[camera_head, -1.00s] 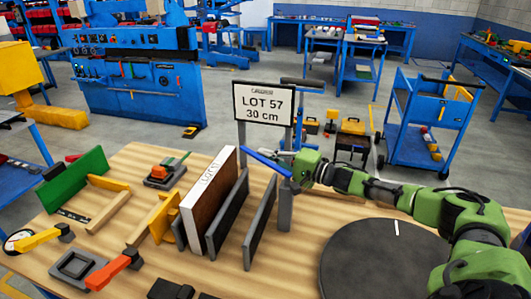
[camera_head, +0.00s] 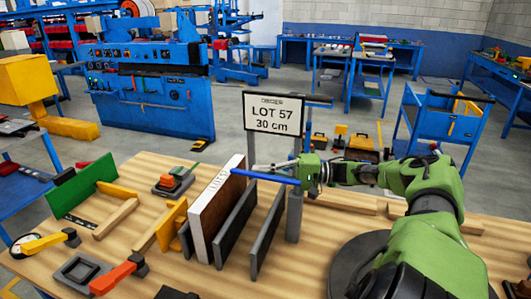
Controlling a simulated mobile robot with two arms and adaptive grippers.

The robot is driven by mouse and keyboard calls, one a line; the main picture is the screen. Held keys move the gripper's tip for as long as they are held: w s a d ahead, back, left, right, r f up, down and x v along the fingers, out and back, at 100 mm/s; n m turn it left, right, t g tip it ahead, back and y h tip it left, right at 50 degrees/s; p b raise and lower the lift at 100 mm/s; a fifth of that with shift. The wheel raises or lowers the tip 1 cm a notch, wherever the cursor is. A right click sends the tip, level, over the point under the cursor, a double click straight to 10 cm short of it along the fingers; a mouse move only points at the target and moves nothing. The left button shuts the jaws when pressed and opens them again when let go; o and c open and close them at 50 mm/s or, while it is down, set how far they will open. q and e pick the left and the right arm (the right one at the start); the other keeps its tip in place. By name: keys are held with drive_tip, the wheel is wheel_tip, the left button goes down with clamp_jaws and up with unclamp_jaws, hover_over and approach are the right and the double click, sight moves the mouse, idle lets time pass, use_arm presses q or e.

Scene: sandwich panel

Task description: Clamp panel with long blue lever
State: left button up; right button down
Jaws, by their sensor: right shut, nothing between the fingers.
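The sandwich panel (camera_head: 207,224), with a white lettered edge and a dark brown face, stands upright on the wooden table between a yellow block (camera_head: 172,225) and grey plates (camera_head: 236,227). The long blue lever (camera_head: 264,177) lies nearly level above the plates, its left end at the panel's top edge; I cannot tell if they touch. Its right end is by the grey post (camera_head: 295,215). My right gripper (camera_head: 302,170) is shut and empty at the lever's right end, beside or against it. My left gripper is out of view.
The sign reading LOT 57, 30 cm (camera_head: 271,117) stands behind the lever. A green plate (camera_head: 83,187), an orange-handled clamp (camera_head: 113,277) and a yellow-handled clamp (camera_head: 40,243) are on the left. A dark round disc (camera_head: 345,262) is at the right, below my arm.

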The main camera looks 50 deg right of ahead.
drive_tip(key=v, duration=1.2)
drive_tip(key=shift+r, duration=0.1)
